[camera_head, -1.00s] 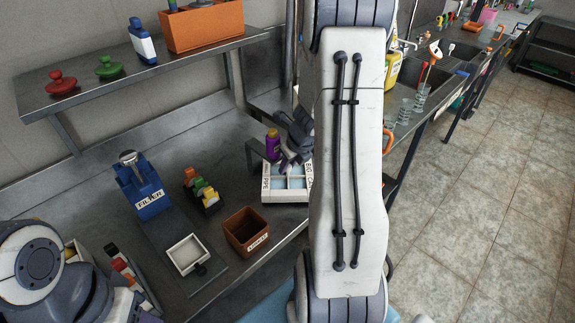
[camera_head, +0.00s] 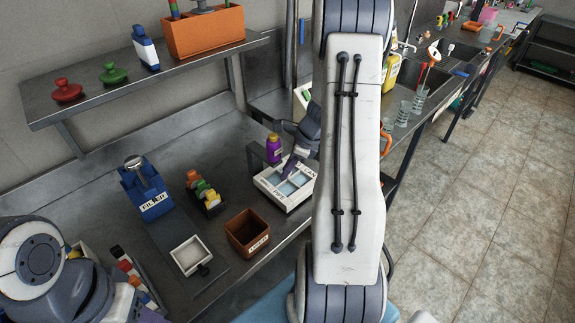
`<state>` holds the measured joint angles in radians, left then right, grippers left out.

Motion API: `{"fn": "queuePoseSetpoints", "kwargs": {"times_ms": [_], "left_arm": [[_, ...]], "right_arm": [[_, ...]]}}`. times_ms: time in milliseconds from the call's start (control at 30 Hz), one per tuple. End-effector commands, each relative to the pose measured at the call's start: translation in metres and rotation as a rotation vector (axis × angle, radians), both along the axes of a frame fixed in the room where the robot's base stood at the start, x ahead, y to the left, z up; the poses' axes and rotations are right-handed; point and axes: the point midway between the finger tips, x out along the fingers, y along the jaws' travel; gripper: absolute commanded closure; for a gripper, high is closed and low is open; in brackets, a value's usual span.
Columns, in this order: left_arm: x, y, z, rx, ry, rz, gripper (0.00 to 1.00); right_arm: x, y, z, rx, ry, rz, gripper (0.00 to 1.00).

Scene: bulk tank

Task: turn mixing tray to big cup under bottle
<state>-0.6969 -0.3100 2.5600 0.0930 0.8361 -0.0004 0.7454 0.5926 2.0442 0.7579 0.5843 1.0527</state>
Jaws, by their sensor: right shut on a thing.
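The mixing tray (camera_head: 268,193) is a white tray with several pale blue compartments and printed labels on its rim. It sits on the metal counter, at an angle to the counter's edge. The purple bottle (camera_head: 273,150) with a yellow cap stands upright at the tray's back left side, by a grey stand (camera_head: 256,157). My right gripper (camera_head: 291,166) reaches down to the tray and is shut on it; the exact contact is partly hidden. My right arm hides the area right of the tray. I cannot tell which compartment is the big cup. My left gripper is out of view.
Left of the tray are a brown box (camera_head: 240,240), a small white tray (camera_head: 178,262), a rack of coloured items (camera_head: 207,190) and a blue filter holder (camera_head: 134,196). A shelf (camera_head: 150,84) hangs above. A sink (camera_head: 440,77) lies beyond my arm.

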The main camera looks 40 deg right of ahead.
Motion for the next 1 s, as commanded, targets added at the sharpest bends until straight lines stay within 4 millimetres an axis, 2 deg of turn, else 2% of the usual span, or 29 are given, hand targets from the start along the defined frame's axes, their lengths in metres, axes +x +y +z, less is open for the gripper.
{"fn": "queuePoseSetpoints", "kwargs": {"times_ms": [100,600,1000], "left_arm": [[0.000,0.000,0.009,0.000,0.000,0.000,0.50],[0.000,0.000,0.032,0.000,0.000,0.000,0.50],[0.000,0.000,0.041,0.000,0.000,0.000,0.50]], "right_arm": [[0.000,-0.001,0.002,-0.001,0.001,0.113,1.00],[0.000,0.000,0.002,-0.001,0.000,0.578,1.00],[-0.001,0.000,0.001,-0.001,0.000,0.833,1.00]]}}
